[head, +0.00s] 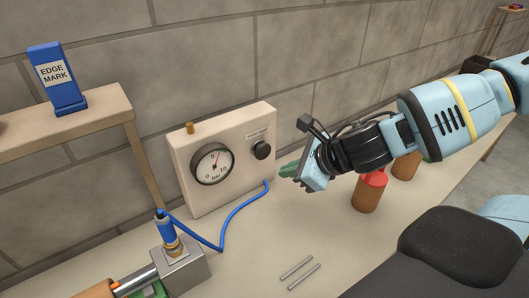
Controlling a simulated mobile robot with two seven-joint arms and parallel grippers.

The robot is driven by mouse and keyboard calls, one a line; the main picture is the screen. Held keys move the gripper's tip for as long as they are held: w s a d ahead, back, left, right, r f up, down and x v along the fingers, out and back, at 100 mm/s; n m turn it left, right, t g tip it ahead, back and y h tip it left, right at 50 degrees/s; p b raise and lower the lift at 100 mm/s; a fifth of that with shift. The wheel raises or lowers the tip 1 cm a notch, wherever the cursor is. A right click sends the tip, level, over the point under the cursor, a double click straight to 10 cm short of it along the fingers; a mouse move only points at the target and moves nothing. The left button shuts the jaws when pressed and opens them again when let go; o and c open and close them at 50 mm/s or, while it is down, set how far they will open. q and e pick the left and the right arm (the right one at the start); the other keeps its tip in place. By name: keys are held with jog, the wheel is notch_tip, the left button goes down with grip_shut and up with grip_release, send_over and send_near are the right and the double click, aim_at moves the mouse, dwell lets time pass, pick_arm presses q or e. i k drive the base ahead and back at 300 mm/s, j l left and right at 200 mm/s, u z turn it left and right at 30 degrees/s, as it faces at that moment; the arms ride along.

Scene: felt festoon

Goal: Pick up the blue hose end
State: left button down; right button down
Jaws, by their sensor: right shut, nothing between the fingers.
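The blue hose end (167,232) is a short blue sleeve standing upright on a brass fitting on top of a grey metal block (184,270) at the lower left. A thin blue hose (233,214) loops from its top across the bench to the lower right of the gauge box (222,160). My right gripper (287,171) comes in from the right, with green fingertips. It is shut and empty, in front of the gauge box's right edge, well to the right of the hose end. My left gripper is not in view.
A raised shelf (75,126) at the left holds a blue "EDGE MARK" stand (56,80). Two metal pins (303,275) lie on the bench (245,262). The block wall closes the back. Bench between block and pins is clear.

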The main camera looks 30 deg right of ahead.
aim_at(164, 224)
jog(key=k+l, duration=0.3)
jog(key=k, duration=0.15)
jog(key=k+l, duration=0.3)
jog(key=k, duration=0.2)
